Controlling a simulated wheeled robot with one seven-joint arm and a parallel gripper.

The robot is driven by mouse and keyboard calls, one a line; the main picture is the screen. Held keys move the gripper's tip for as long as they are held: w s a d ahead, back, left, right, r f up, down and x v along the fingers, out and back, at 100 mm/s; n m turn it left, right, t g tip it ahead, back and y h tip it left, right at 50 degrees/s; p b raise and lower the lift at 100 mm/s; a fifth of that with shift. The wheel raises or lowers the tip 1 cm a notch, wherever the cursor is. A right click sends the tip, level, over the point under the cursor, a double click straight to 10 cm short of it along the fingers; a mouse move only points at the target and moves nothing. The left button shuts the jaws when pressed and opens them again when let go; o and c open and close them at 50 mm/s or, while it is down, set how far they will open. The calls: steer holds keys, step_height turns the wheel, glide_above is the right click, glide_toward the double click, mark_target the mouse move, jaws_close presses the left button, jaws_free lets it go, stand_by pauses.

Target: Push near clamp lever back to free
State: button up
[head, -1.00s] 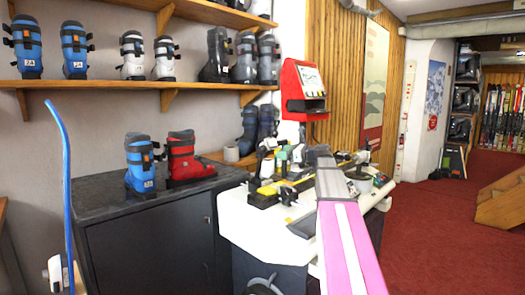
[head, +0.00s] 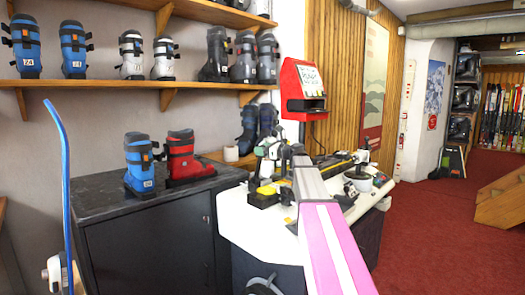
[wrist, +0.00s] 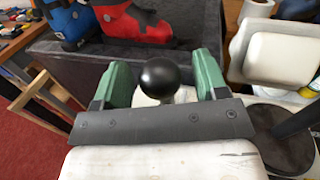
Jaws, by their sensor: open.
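The clamp lever's black ball knob (wrist: 160,77) shows in the wrist view, with a short grey stem below it. My gripper (wrist: 162,62) is open, with one green finger on each side of the knob and a visible gap to both. It is around the knob, not shut on it. The lower part of the lever is hidden behind my gripper's dark front bar. In the head view, my arm reaches over the white bench (head: 245,230) and hides part of it; the near clamp and fingers cannot be made out clearly there.
A dark cabinet (head: 150,240) with a blue boot (head: 140,165) and a red boot (head: 183,158) stands left of the bench. A red wall unit (head: 303,88) hangs behind it. Another black lever fixture (head: 363,165) stands right of my arm. Red carpet (head: 445,235) is open at the right.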

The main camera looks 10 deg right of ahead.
steer(key=shift+a, duration=0.1)
jaws_close()
steer(key=w+a+m+g+h, duration=0.1)
steer(key=w+a+g+h, duration=0.2)
steer(key=w, duration=0.2)
steer(key=shift+w+a+r, duration=0.25)
steer(key=shift+a, duration=0.15)
jaws_free()
